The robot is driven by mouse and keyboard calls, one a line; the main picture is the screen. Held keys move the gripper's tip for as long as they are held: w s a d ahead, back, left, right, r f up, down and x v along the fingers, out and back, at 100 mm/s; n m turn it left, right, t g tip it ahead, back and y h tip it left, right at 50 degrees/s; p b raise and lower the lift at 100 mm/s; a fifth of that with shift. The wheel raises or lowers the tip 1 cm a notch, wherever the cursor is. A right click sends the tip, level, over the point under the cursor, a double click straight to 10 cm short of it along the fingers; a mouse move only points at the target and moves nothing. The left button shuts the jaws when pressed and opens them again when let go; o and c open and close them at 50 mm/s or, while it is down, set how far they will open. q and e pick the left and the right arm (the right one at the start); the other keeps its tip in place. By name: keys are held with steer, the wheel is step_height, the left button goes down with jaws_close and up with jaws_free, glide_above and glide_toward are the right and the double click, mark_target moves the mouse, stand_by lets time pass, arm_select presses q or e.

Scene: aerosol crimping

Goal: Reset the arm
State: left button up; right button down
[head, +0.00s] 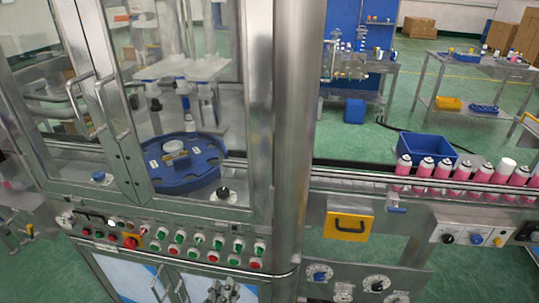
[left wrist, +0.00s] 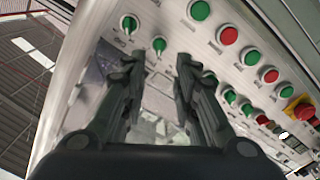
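My left gripper (head: 222,291) shows at the bottom edge of the head view, in front of the lower doors and below the button row. In the left wrist view the same gripper (left wrist: 158,62) is open, its two dark fingers apart with nothing held between them. The control panel (left wrist: 180,22) with green and red buttons is beyond the fingertips. I cannot tell whether the fingers touch it. A green button (left wrist: 159,45) shows between the fingertips. My right gripper is in neither view.
The glass-doored machine (head: 285,100) fills the left and middle, with a blue turntable (head: 190,180) inside. A red emergency stop (head: 131,242) is on its panel. Pink cans (head: 442,170) stand on the conveyor at right, beside a blue bin (head: 425,146). Green floor (head: 345,145) is open behind.

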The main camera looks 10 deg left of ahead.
arm_select(q)
steer(key=s+f+m+g+h, duration=0.15)
steer(key=s+f+g, duration=0.35)
steer(key=f, duration=0.9)
steer(key=s+f+m+g, duration=0.3)
steer(key=s+f, duration=0.5)
steer(key=f, duration=0.5)
steer(key=s+a+f+m+g, duration=0.1)
steer(key=s+a+f+g, duration=0.1)
steer(key=s+f, duration=0.3)
steer(key=s+a+f+m+g+y, duration=0.1)
steer(key=s+f+g, duration=0.3)
steer(key=s, duration=0.8)
steer(key=s+a+f+m+g+y, duration=0.1)
steer(key=s+a+f+g, duration=0.1)
steer(key=s+f, duration=0.4)
steer(key=s+g, duration=0.1)
steer(key=s, duration=0.2)
steer(key=shift+a+f+m, duration=0.25)
steer(key=shift+a+m, duration=0.1)
steer(key=shift+a, duration=0.05)
